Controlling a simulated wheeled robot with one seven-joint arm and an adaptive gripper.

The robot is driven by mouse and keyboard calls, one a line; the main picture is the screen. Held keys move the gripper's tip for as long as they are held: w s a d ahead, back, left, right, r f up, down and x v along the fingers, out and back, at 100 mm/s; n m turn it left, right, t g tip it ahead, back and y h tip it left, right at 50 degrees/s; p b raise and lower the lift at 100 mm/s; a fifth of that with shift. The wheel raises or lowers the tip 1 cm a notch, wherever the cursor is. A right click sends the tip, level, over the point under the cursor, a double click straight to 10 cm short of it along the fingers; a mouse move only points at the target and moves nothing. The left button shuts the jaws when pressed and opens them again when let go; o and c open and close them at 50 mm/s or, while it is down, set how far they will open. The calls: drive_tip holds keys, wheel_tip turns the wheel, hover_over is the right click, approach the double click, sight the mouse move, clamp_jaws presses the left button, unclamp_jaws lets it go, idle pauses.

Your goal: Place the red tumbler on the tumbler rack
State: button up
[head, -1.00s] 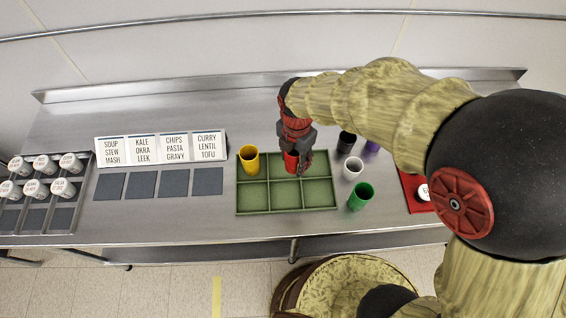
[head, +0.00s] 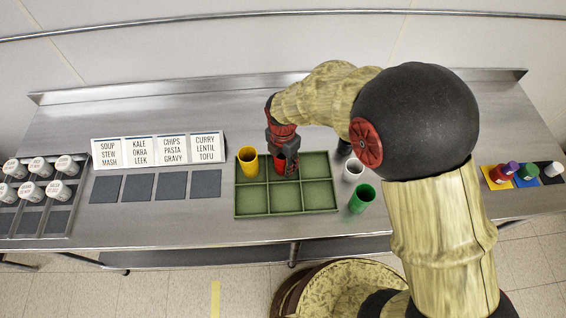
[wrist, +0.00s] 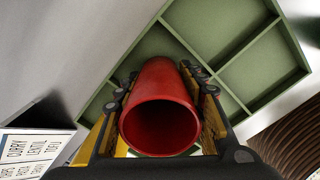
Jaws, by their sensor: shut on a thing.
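The red tumbler (wrist: 160,112) is held between both fingers of my gripper (wrist: 158,125) in the wrist view, its open mouth toward the camera. In the head view my gripper (head: 283,163) and the red tumbler (head: 279,164) are at the back middle compartment of the green tumbler rack (head: 287,214). I cannot tell whether the tumbler's base touches the rack floor. A yellow tumbler (head: 249,161) stands in the back left compartment. The rack's back right compartment and front row look empty.
A white tumbler (head: 353,169) and a green tumbler (head: 360,198) stand right of the rack. A dark tumbler (head: 344,147) is partly hidden by my arm. Menu signs (head: 158,151) and dark mats (head: 172,184) lie left. Coloured mats with containers (head: 503,172) are far right.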

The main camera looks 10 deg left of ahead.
drive_tip(key=shift+f, duration=0.15)
drive_tip(key=o, duration=0.9)
